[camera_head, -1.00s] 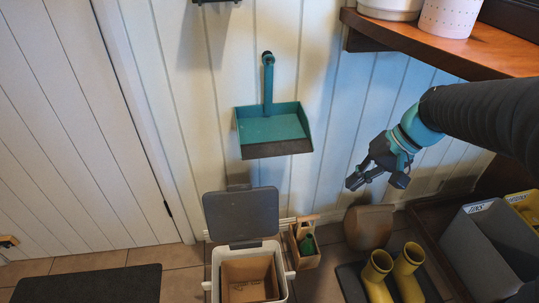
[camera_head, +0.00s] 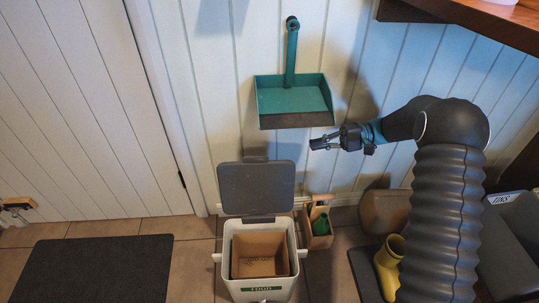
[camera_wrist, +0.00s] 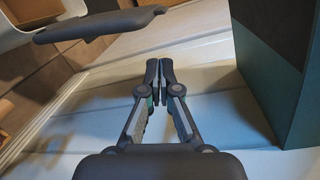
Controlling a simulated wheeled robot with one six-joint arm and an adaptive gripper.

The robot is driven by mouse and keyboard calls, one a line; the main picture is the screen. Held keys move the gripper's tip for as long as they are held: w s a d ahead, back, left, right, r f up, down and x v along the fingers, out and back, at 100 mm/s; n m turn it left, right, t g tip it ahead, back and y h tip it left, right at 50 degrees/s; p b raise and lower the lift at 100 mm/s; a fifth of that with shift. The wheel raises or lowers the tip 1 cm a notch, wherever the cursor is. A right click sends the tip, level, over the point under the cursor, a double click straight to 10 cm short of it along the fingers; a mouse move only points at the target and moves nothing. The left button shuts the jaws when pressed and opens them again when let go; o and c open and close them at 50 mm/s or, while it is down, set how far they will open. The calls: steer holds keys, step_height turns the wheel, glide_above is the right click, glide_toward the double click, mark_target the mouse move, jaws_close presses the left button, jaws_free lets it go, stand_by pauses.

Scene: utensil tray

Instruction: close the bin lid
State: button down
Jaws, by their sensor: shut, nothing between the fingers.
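The bin (camera_head: 262,287) is white with a green label at its front, and stands on the floor in the lower middle of the head view. Its grey lid (camera_head: 256,187) is open, standing up at the back near the wall. A brown cardboard box (camera_head: 260,254) sits inside the bin. My gripper (camera_head: 312,144) is above and to the right of the lid, apart from it, in front of the white wall. In the wrist view my gripper (camera_wrist: 160,66) is shut and empty. The lid (camera_wrist: 98,24) shows at the upper left there.
A teal dustpan (camera_head: 293,100) hangs on the wall just above my gripper. A wooden caddy (camera_head: 318,238) with a green bottle stands right of the bin. A yellow boot (camera_head: 388,265) and grey crate (camera_head: 512,240) are further right. A dark mat (camera_head: 95,270) lies left.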

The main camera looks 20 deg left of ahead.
steer(key=s+a+n+g, duration=0.2)
steer(key=s+a, duration=0.6)
steer(key=a, duration=0.3)
steer(key=shift+a+f+n+g, duration=0.3)
steer(key=shift+a, duration=0.1)
steer(key=shift+s+b, duration=0.1)
steer(key=shift+b, duration=0.2)
